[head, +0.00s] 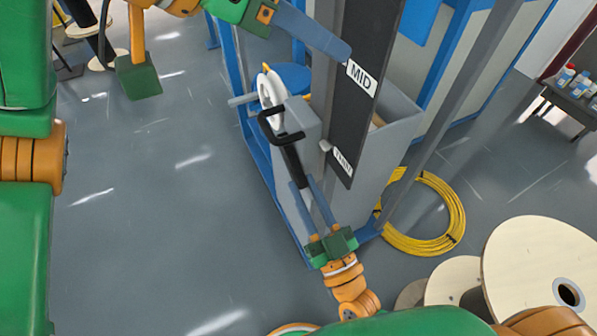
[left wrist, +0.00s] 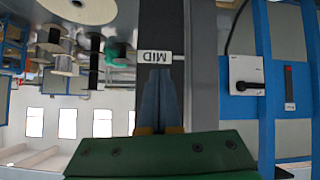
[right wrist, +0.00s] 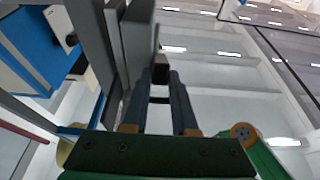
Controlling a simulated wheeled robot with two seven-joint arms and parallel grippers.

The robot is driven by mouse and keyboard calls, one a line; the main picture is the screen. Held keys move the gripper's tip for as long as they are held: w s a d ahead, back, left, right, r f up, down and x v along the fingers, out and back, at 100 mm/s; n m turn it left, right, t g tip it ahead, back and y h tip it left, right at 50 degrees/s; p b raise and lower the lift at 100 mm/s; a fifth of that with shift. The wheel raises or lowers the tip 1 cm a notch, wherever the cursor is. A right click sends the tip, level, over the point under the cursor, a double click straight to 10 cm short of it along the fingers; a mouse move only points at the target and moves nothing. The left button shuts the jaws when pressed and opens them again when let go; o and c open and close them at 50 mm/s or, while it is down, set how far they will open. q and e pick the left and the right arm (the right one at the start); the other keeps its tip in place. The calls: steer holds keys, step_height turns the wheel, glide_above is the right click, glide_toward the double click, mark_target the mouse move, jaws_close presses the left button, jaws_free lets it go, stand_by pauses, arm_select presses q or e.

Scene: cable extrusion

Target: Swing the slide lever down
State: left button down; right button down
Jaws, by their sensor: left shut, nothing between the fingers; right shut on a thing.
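The lever (head: 291,160), a black bar with a black loop-shaped grip at its upper end, stands in front of the grey housing in the head view. My right gripper (head: 306,186) is shut on the lower part of this black bar; a dark piece (right wrist: 161,68) also shows at its fingertips in the right wrist view. My left gripper (head: 347,52) is shut and empty beside the dark upright panel (head: 366,35), at the white MID label (head: 361,79). The left wrist view shows its closed blue fingers (left wrist: 160,75) just below that label.
A white wheel (head: 271,92) sits above the lever. A small light knob (head: 325,146) is near the lower label. A yellow cable coil (head: 446,236) lies on the floor right of the grey housing (head: 375,160); wooden spools (head: 530,265) stand at lower right.

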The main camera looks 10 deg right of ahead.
arm_select(q)
step_height(320, 180, down, 5)
steer(key=s+m+y, duration=0.1)
steer(key=s+y, duration=0.2)
steer(key=y, duration=0.4)
glide_toward(300, 182)
steer(key=shift+m+g, duration=0.3)
steer(key=x, duration=0.5)
steer(key=shift+w+d+f, duration=0.15)
steer(key=shift+d, duration=0.3)
steer(key=shift+w+f, duration=0.25)
steer(key=shift+f, duration=0.1)
steer(key=shift+w+a+f, duration=0.15)
steer(key=shift+f, duration=0.5)
arm_select(e)
steer(key=shift+r, duration=0.1)
steer(key=c, duration=0.8)
jaws_free()
steer(key=shift+c, duration=0.2)
arm_select(q)
steer(key=shift+r, duration=0.1)
arm_select(e)
steer(key=shift+o, duration=0.7)
